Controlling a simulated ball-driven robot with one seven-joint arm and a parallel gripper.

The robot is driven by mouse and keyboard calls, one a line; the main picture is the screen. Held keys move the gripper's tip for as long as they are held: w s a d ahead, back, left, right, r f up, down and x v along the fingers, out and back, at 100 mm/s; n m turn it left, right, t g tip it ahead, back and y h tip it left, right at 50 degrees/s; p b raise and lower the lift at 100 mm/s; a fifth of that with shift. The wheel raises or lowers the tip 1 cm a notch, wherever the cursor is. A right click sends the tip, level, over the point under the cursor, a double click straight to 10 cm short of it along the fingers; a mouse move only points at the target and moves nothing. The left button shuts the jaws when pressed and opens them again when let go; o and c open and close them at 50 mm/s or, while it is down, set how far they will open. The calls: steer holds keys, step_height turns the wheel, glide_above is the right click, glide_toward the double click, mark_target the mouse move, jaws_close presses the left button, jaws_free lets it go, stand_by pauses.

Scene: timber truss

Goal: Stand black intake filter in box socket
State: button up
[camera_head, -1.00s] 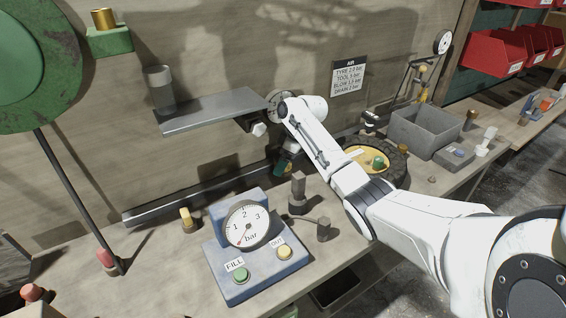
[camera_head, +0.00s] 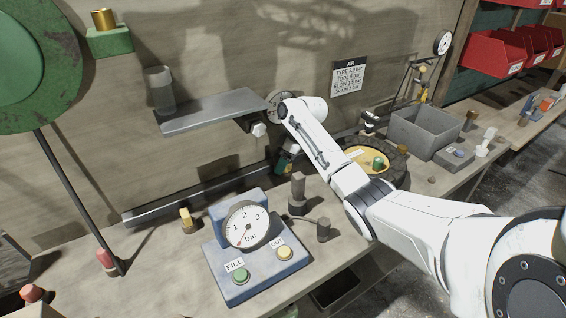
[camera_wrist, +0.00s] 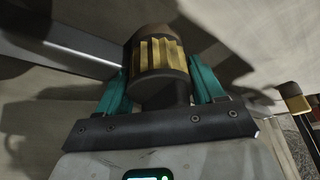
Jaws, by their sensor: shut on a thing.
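My gripper (camera_wrist: 160,78), with teal fingers, is shut on a dark cylinder with a pleated yellow band, which I take for the black intake filter (camera_wrist: 158,55). The filter stands between the fingers in the wrist view, its lower part partly hidden by the gripper body. In the head view my gripper (camera_head: 288,157) hangs below the shelf's right end, in front of the wall and above the bench, partly hidden by my arm. I cannot tell for certain which thing is the box socket; an open grey box (camera_head: 418,137) stands at the right.
A metal shelf (camera_head: 215,113) bears a grey cup (camera_head: 160,90). A blue gauge unit (camera_head: 255,262) and a dark upright fitting (camera_head: 298,195) stand on the bench. A round yellow-centred tray (camera_head: 355,155) is behind my arm.

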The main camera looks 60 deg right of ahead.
steer(key=shift+r, duration=0.2)
steer(key=shift+r, duration=0.65)
steer(key=s+a+r+p, duration=0.5)
steer(key=s+r, duration=0.6)
steer(key=s, duration=0.2)
steer(key=shift+a+r, duration=0.15)
steer(key=shift+r, duration=0.05)
steer(key=o, duration=0.5)
steer(key=c, duration=0.9)
steer(key=shift+c, duration=0.4)
